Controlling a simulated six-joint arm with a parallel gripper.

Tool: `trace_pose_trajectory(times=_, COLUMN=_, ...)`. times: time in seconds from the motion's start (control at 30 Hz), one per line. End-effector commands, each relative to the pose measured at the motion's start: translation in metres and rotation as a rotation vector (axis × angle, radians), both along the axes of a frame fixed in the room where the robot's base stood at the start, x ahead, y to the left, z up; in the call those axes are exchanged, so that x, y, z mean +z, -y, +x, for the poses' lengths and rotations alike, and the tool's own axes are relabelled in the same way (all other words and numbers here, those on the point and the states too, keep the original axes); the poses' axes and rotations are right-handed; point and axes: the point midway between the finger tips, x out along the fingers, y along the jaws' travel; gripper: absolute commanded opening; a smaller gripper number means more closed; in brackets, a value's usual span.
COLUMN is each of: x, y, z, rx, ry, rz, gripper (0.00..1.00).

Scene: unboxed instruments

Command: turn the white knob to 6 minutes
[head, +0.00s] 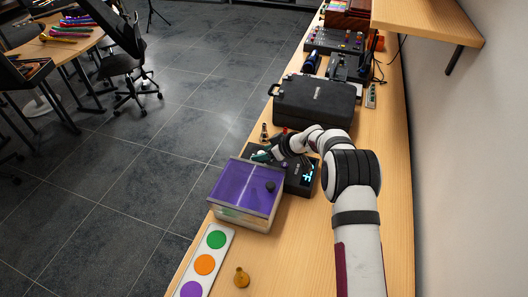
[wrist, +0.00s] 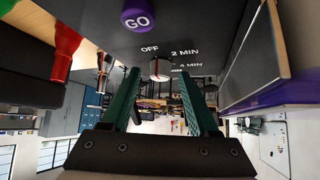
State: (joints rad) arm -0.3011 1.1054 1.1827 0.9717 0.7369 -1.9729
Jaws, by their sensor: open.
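The white knob (wrist: 160,68) is on a dark panel (wrist: 205,30) at the upper middle of the wrist view. It has a dark reddish mark across its face; I cannot tell exactly where it points. Labels OFF, 2 MIN and 4 MIN show around it; lettering below is partly hidden. My gripper (wrist: 158,76) is open, its green fingers on the left and right of the knob; I cannot tell whether they touch it. In the head view my gripper (head: 262,156) is at the dark device (head: 301,180) with a cyan display, and the knob is hidden.
A purple GO button (wrist: 138,20) is beside the knob. A purple-lidded clear box (head: 246,218) stands close in front of the device. A black case (head: 318,103) lies behind it. A white strip with coloured discs (head: 218,258) and a brass weight (head: 241,278) lie nearer.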

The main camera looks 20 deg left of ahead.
Motion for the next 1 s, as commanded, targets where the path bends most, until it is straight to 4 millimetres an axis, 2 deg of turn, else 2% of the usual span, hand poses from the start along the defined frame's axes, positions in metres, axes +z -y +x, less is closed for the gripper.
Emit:
trace_pose_trajectory(times=0.23, x=-0.0005, y=-0.0008, z=0.0005, rx=-0.001, ry=0.001, rz=0.0, gripper=0.61)
trace_pose_trajectory(times=0.27, x=-0.0005, y=-0.0008, z=0.0005, rx=0.0, ry=0.0, rz=0.0, gripper=0.57)
trace_pose_trajectory(times=0.5, x=-0.0004, y=-0.0006, z=0.0005, rx=0.0, ry=0.0, rz=0.0, gripper=0.14)
trace_pose_trajectory(times=0.6, x=-0.0003, y=-0.0006, z=0.0005, rx=0.0, ry=0.0, rz=0.0, gripper=0.0)
trace_pose_trajectory(times=0.83, x=0.0001, y=-0.0016, z=0.0001, rx=-0.025, ry=0.001, rz=0.002, gripper=0.0)
trace_pose_trajectory(times=1.0, x=0.0006, y=-0.0042, z=-0.0027, rx=-0.214, ry=0.001, rz=0.002, gripper=0.0)
